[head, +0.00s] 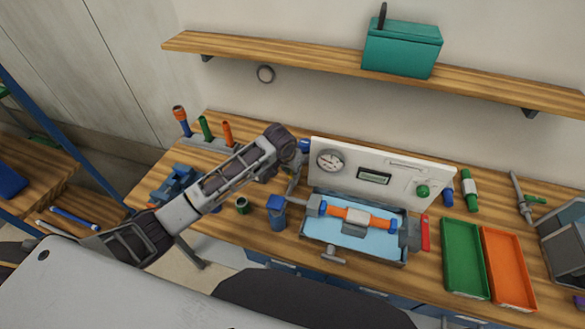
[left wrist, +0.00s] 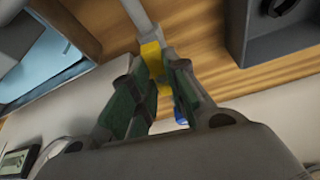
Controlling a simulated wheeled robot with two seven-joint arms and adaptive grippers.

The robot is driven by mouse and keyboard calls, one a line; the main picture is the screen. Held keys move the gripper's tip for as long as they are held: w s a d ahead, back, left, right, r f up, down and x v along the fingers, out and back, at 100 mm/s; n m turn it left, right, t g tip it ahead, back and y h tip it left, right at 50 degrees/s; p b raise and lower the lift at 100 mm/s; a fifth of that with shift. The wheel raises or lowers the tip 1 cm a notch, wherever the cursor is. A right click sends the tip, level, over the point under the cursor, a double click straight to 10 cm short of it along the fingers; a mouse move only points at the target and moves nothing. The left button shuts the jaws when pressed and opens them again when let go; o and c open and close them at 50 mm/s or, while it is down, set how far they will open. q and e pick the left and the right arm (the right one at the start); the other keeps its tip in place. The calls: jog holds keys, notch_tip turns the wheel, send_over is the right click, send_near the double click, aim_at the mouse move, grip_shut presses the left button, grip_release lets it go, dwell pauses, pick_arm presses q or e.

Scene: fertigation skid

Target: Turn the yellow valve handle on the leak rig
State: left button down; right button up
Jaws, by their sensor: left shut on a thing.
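The leak rig stands on the bench in the head view, with a white panel (head: 400,172) behind a grey tray of blue water (head: 375,248) and an orange and blue pipe (head: 350,216) across it. My left gripper (head: 294,186) is at the panel's left end. In the left wrist view its fingers (left wrist: 160,80), with green pads, are shut on the yellow valve handle (left wrist: 151,58). A grey stem rises beyond the handle, and a blue part (left wrist: 180,112) shows beside the right finger. The handle is hidden in the head view. My right gripper is not in view.
Green (head: 464,258) and orange (head: 508,268) trays lie right of the rig. A blue cup (head: 277,213) stands close to its left side. A shelf (head: 300,57) with a teal box (head: 401,48) is above. A dark box (left wrist: 285,45) is near the gripper in the wrist view.

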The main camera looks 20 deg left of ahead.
pick_arm(q)
jog(key=shift+d+r+n+y, duration=0.1)
jog(key=shift+n+y, duration=0.2)
jog(key=shift+n, duration=0.6)
jog(key=c, duration=1.4)
grip_release()
jog(key=shift+v, duration=5.95)
